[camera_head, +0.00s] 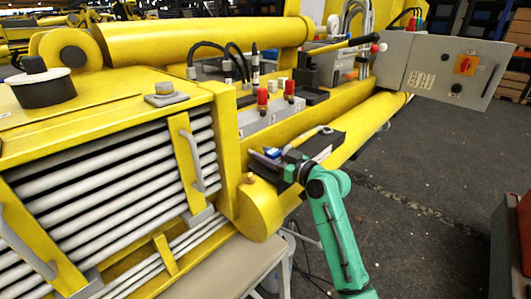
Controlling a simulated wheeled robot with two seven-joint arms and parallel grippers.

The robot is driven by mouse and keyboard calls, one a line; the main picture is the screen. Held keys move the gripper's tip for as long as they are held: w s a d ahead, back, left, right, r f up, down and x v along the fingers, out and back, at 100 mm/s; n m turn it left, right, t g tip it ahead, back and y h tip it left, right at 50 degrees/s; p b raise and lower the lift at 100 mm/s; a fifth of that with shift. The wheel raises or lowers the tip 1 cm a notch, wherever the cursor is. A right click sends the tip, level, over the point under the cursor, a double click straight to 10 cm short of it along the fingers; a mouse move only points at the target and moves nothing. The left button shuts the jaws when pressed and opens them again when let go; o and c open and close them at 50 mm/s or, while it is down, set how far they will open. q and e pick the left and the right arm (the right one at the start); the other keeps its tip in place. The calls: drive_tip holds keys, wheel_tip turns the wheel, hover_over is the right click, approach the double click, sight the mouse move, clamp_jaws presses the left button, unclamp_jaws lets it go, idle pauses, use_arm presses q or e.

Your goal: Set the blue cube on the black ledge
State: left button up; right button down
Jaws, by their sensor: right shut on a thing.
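A small blue cube (272,152) shows at the fingertips of my right gripper (274,157), at the middle of the head view. The gripper's dark fingers appear closed on it, and they partly hide it. My green right arm reaches up from the bottom of the picture. A black ledge (328,143) juts from the yellow boom just right of and behind the gripper. The cube is left of the bare part of the ledge. I cannot tell whether the cube touches a surface beneath it. My left gripper is out of view.
The yellow boom (200,42) and a housing with white tubes (100,165) fill the left. Red-capped fittings (262,97) stand behind the gripper. A grey control panel (447,66) is at the upper right. Dark floor (430,190) is open at right.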

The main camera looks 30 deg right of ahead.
drive_tip(key=shift+f, duration=0.1)
drive_tip(key=c, duration=0.7)
unclamp_jaws()
drive_tip(key=shift+w+f, duration=0.1)
drive_tip(key=shift+w, duration=0.1)
drive_tip(key=shift+c, duration=0.2)
drive_tip(key=shift+s+r, duration=0.1)
drive_tip(key=shift+r, duration=0.15)
drive_tip(key=shift+s+d+f, duration=0.1)
drive_tip(key=shift+s+f, duration=0.15)
use_arm(q)
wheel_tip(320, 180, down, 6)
drive_tip(key=b, duration=0.5)
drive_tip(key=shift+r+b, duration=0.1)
drive_tip(key=shift+b, duration=0.25)
use_arm(e)
drive_tip(key=v, duration=1.1)
drive_tip(key=shift+s+r, duration=0.2)
